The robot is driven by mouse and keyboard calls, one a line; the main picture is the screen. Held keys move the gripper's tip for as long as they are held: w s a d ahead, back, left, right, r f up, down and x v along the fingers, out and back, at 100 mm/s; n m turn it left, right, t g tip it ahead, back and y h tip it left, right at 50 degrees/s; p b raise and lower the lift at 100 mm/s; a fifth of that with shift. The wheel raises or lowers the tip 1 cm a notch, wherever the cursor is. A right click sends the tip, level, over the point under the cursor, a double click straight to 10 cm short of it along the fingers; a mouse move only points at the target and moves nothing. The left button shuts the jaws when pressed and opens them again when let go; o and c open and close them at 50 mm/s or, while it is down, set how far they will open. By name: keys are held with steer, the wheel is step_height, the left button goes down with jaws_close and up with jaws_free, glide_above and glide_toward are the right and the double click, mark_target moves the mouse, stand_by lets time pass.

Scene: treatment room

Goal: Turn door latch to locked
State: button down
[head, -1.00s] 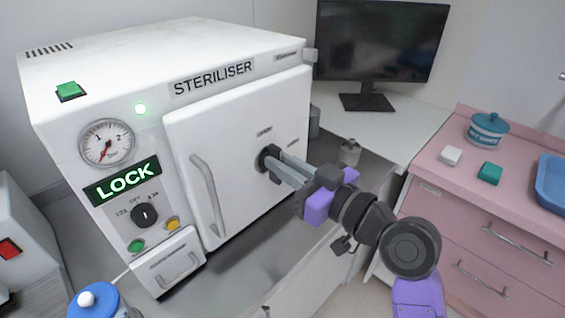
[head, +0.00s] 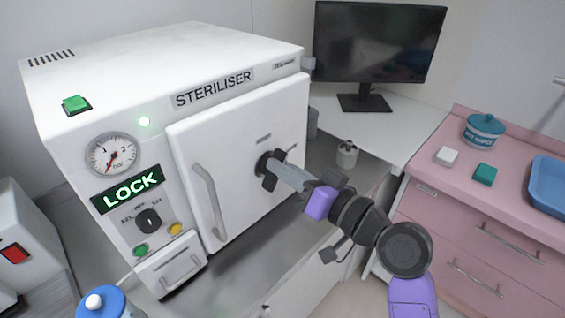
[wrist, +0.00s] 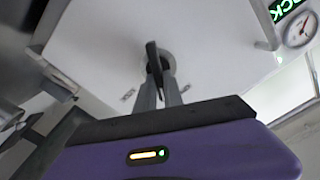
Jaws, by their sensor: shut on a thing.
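The white steriliser (head: 160,55) stands on the counter with its door (head: 235,130) shut. The dark door latch (head: 269,183) sits near the middle of the door, its bar tilted from upper right to lower left. My gripper (head: 277,172) reaches it from the right, with its fingers closed around the latch. In the wrist view the black latch (wrist: 152,56) stands between the two grey fingertips (wrist: 159,82). The fingers partly hide the latch hub.
A vertical door handle (head: 208,200) is left of the latch. A small metal canister (head: 347,154) stands on the counter behind my gripper. A monitor (head: 376,55) stands at the back. A pink cabinet (head: 440,150) with a blue tray (head: 550,185) is at right.

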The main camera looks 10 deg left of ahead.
steer(key=m+p, duration=0.2)
steer(key=m, duration=0.2)
steer(key=m+p, duration=0.2)
steer(key=m, duration=0.2)
steer(key=f+m+p, duration=0.1)
steer(key=m+p, duration=0.2)
steer(key=m, duration=0.1)
steer(key=shift+w+d, duration=0.2)
steer(key=shift+w, duration=0.05)
steer(key=shift+f, duration=0.1)
steer(key=c, duration=1.5)
jaws_free()
steer(key=shift+o, duration=0.2)
steer(key=b+v, duration=0.1)
steer(key=v, duration=0.6)
steer(key=shift+s+d+b, duration=0.25)
steer(key=shift+d+b, duration=0.1)
steer(key=shift+b, duration=0.05)
